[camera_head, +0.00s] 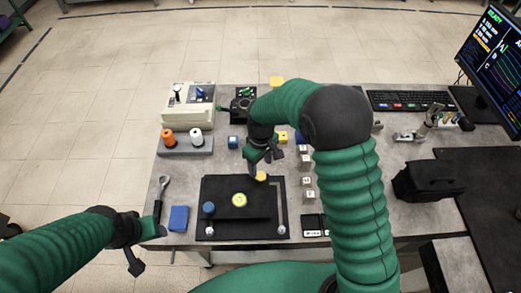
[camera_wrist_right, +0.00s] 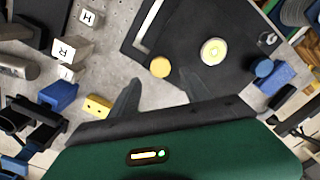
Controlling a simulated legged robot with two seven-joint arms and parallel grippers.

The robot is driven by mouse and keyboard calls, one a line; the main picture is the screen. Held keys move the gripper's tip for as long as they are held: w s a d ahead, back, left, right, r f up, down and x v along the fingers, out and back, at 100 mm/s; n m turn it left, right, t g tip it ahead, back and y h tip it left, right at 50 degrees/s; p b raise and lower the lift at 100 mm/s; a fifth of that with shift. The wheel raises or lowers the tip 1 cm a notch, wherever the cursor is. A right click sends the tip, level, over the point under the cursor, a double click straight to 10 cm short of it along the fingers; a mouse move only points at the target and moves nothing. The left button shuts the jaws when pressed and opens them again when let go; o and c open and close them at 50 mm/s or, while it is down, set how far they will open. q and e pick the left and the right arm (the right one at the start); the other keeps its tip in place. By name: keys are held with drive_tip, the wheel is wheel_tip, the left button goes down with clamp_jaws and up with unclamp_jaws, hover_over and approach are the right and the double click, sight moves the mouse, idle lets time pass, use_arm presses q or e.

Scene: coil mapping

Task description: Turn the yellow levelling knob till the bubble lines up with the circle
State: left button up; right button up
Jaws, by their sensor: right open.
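The yellow levelling knob (camera_head: 261,176) sits at the far edge of a black levelling plate (camera_head: 222,187); it also shows in the right wrist view (camera_wrist_right: 160,67). The round bubble level (camera_head: 239,199) is pale yellow-green, on the plate, and shows in the right wrist view (camera_wrist_right: 213,51). It is too small to tell where the bubble sits against the circle. My right gripper (camera_head: 264,161) is open just beyond the yellow knob. In the right wrist view the knob lies ahead of the fingertips, apart from them. My left gripper (camera_head: 146,248) is open and empty at the table's front left edge.
A blue knob (camera_head: 208,208) stands at the plate's left. Lettered white cubes (camera_head: 307,181) line its right side. A blue block (camera_head: 179,218) and a wrench (camera_head: 161,190) lie left. A black case (camera_head: 428,181) stands far right.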

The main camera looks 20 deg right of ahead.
sight(261, 174)
use_arm(q)
drive_tip(key=shift+f, duration=0.3)
use_arm(e)
wheel_tip(261, 174, up, 11)
drive_tip(key=shift+d+r, duration=0.1)
drive_tip(key=s+d+f+m+t, duration=0.1)
drive_tip(key=s+d+f+m, duration=0.1)
drive_tip(key=s, duration=0.5)
drive_tip(key=s+d+f+m+t, duration=0.1)
drive_tip(key=s+d+f+m, duration=0.1)
drive_tip(key=s, duration=0.6)
drive_tip(key=shift+d+f+m+t, duration=0.25)
drive_tip(key=shift+f+m+t, duration=0.15)
drive_tip(key=shift+f+m, duration=0.45)
use_arm(q)
drive_tip(key=shift+s, duration=0.15)
use_arm(e)
drive_tip(key=shift+s+r, duration=0.25)
drive_tip(key=shift+w, duration=0.1)
drive_tip(key=shift+f, duration=0.1)
